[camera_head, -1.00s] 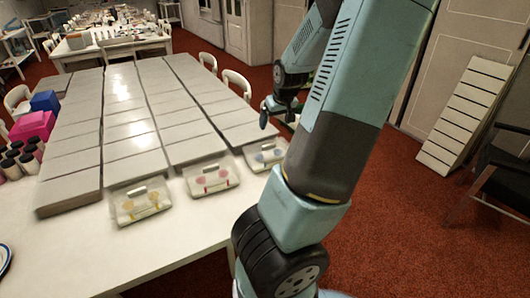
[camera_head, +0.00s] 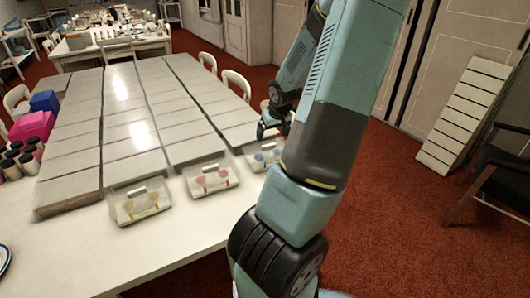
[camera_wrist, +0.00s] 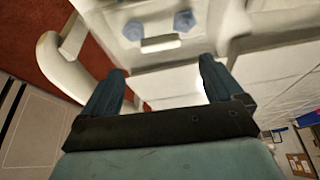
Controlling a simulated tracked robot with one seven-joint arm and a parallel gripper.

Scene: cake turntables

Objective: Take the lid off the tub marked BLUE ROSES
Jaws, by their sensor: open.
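The tub with blue roses (camera_head: 257,163) stands at the right end of a row of three clear tubs on the white table. My arm partly covers it in the head view. In the wrist view the same tub (camera_wrist: 150,20) is at the top, with two blue roses and a pale lid handle (camera_wrist: 162,44). Its lettering cannot be read. My gripper (camera_wrist: 160,85) is open and empty, and the handle lies beyond its fingertips. In the head view my gripper (camera_head: 270,128) hangs just above and behind this tub, apparently not touching it.
A tub with red roses (camera_head: 210,180) and one with yellow roses (camera_head: 140,205) stand to the left. Rows of flat grey boxes (camera_head: 130,140) fill the table behind. White chairs (camera_head: 236,85) stand along its right side.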

